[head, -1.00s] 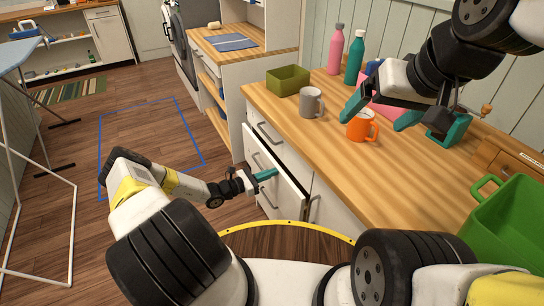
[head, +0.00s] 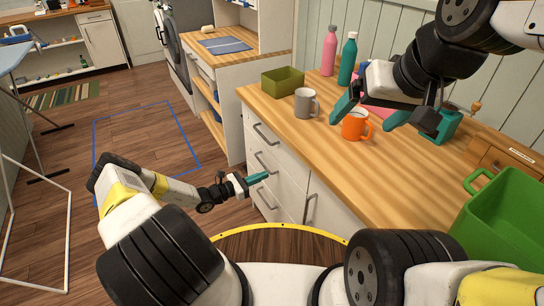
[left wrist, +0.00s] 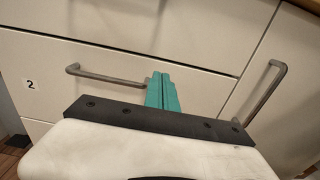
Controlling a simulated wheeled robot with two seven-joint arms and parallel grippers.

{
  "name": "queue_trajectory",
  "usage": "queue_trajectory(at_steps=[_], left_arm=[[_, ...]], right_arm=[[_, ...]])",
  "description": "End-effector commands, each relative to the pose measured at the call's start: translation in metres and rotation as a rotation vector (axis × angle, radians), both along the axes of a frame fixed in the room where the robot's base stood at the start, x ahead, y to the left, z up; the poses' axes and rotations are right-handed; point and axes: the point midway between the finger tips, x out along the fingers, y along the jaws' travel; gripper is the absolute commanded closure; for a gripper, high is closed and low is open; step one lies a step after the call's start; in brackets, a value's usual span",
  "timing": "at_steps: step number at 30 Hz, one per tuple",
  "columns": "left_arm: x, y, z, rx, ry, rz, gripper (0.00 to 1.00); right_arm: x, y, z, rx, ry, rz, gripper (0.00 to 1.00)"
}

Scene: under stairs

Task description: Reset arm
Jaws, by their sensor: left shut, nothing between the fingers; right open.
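My left gripper (head: 262,178) is shut and empty, low in front of the white drawer cabinet (head: 283,178). In the left wrist view its teal fingers (left wrist: 162,88) lie together in front of the drawer fronts, between a drawer handle (left wrist: 105,76) and an upright handle (left wrist: 262,92). I cannot tell whether the fingertips touch the cabinet. The drawers look closed. My right gripper (head: 370,112) is open above the wooden counter. Its teal fingers show on either side of the orange mug (head: 355,126) in the picture; nothing is seen held.
On the counter (head: 340,165) stand a grey mug (head: 306,104), an olive box (head: 283,82), a pink bottle (head: 329,52), a teal bottle (head: 348,60) and a green crate (head: 510,222). A drying rack (head: 68,235) stands at left. Floor with blue outline (head: 150,140) is clear.

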Motion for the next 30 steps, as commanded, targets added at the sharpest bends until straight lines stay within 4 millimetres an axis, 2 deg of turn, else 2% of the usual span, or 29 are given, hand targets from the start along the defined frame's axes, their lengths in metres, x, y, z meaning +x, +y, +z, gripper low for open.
queue_trajectory(at_steps=[3, 9, 14, 20, 23, 26, 30], left_arm=[[-0.016, 0.024, 0.000, 0.000, 0.001, 0.001, 1.00], [-0.035, 0.052, 0.000, 0.000, 0.000, 0.000, 1.00], [-0.042, 0.062, 0.000, 0.001, -0.001, -0.002, 1.00], [-0.043, 0.063, 0.004, 0.014, -0.008, -0.017, 1.00], [-0.043, 0.061, 0.020, 0.069, -0.037, -0.077, 1.00], [-0.045, 0.057, 0.048, 0.170, -0.089, -0.184, 1.00], [-0.054, 0.050, 0.096, 0.351, -0.183, -0.366, 1.00]], right_arm=[[0.000, 0.000, 0.000, 0.000, 0.002, -0.001, 0.10], [0.000, 0.000, 0.000, 0.000, 0.001, -0.001, 0.10], [0.000, 0.000, 0.000, 0.000, 0.001, -0.001, 0.10], [0.000, 0.000, 0.000, 0.000, 0.001, -0.001, 0.10], [0.000, 0.000, 0.000, 0.000, 0.001, -0.001, 0.10], [0.000, 0.000, 0.000, 0.000, 0.001, -0.001, 0.10], [0.000, 0.000, 0.000, 0.000, 0.001, -0.001, 0.10]])
